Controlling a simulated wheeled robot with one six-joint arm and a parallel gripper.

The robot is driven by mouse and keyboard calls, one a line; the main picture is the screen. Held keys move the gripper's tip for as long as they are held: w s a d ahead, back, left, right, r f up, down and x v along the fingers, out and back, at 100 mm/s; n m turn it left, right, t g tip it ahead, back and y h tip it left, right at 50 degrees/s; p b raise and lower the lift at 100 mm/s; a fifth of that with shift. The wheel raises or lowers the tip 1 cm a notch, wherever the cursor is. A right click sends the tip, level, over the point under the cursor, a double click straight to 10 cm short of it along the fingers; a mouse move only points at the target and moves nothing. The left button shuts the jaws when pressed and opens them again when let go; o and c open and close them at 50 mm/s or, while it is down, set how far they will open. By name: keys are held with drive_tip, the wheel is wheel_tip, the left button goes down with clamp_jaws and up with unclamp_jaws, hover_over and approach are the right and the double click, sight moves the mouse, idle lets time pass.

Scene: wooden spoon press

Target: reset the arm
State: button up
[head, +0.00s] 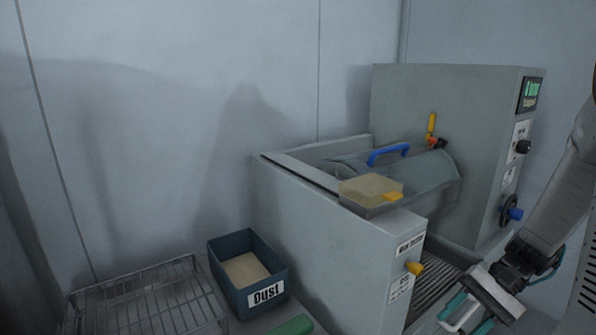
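My gripper (464,316) is at the lower right, at the end of my grey arm, in front of the press machine (325,235). Its teal-edged fingers point down and left and stand apart, with nothing seen between them. The fingertips are close to the bottom edge of the picture. The machine has a grey drum cover with a blue handle (388,154) and a tall cabinet (450,110) behind it.
A shallow tray (371,208) with tan contents sits on the machine's front corner. A yellow knob (414,268) sticks out below it. A dark blue bin (233,283) labelled "Dust" and a wire rack (145,297) stand at the lower left. A green object (292,326) lies near the bin.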

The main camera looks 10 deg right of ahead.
drive_tip(key=s+a+r+n+t+h, duration=0.1)
drive_tip(key=s+a+r+n+h, duration=0.3)
drive_tip(key=a+r, duration=0.3)
drive_tip(key=s+a+r+n+t+h, duration=0.1)
drive_tip(key=s+a+r+n+h, duration=0.4)
drive_tip(key=r, duration=0.4)
drive_tip(key=shift+a+r+n+h, duration=0.25)
drive_tip(key=shift+a+h, duration=0.35)
drive_tip(key=shift+a, duration=0.65)
drive_tip(key=shift+f, duration=0.1)
